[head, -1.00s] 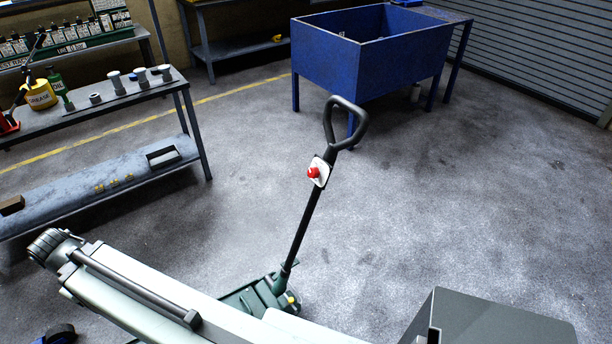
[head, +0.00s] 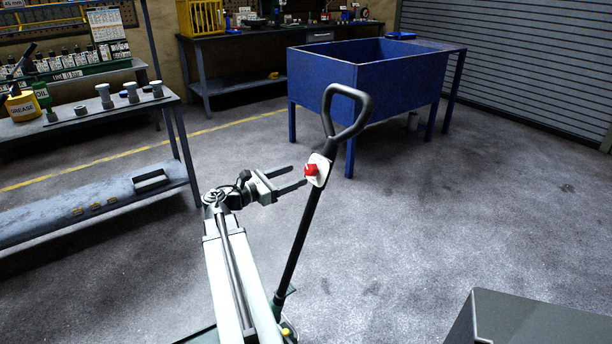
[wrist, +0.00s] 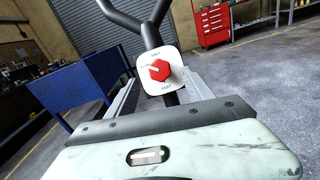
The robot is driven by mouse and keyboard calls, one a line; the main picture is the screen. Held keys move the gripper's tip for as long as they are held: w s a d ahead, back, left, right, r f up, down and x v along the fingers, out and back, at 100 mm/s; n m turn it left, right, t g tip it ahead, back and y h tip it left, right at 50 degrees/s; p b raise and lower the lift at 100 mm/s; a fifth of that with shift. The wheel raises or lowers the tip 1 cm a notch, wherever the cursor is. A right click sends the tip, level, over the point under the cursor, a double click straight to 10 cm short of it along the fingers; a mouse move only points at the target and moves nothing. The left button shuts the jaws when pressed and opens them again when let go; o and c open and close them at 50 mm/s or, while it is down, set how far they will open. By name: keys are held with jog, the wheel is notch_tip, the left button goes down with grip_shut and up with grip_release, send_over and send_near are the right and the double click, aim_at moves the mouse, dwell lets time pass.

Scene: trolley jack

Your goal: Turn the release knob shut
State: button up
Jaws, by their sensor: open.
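The red release knob (head: 311,170) sits on a white plate (head: 320,167) partway up the jack's black handle (head: 300,232), which leans and ends in a loop grip. In the wrist view the red knob (wrist: 160,71) is near the top middle, on its white plate with small lettering around it, partly too small to read. My gripper (head: 298,175) is open, with its two fingers pointing right toward the knob. My arm hides part of the jack base.
A blue parts-washer tub (head: 325,78) stands behind the handle. A metal shelf bench (head: 90,190) with bottles is at the left. A grey box (head: 530,325) is at the lower right. A red tool chest (wrist: 205,20) shows in the wrist view. Floor at right is clear.

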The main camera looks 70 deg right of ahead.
aim_at(308, 170)
jog(key=x, duration=0.5)
jog(key=shift+s+d, duration=0.2)
jog(key=shift+d, duration=0.15)
grip_shut()
jog(key=m+g+y+p, duration=0.1)
jog(key=m, duration=0.2)
jog(key=m+g+y, duration=0.1)
jog(key=m, duration=0.3)
jog(key=shift+w+d+r+p, duration=0.1)
jog(key=shift+r+p, duration=0.05)
jog(key=shift+p, duration=0.2)
jog(key=m+y+p, duration=0.1)
jog(key=m+y, duration=0.1)
jog(key=m, duration=0.2)
jog(key=shift+p, duration=0.4)
jog(key=shift+m+y+p, duration=0.3)
jog(key=shift+m, duration=0.9)
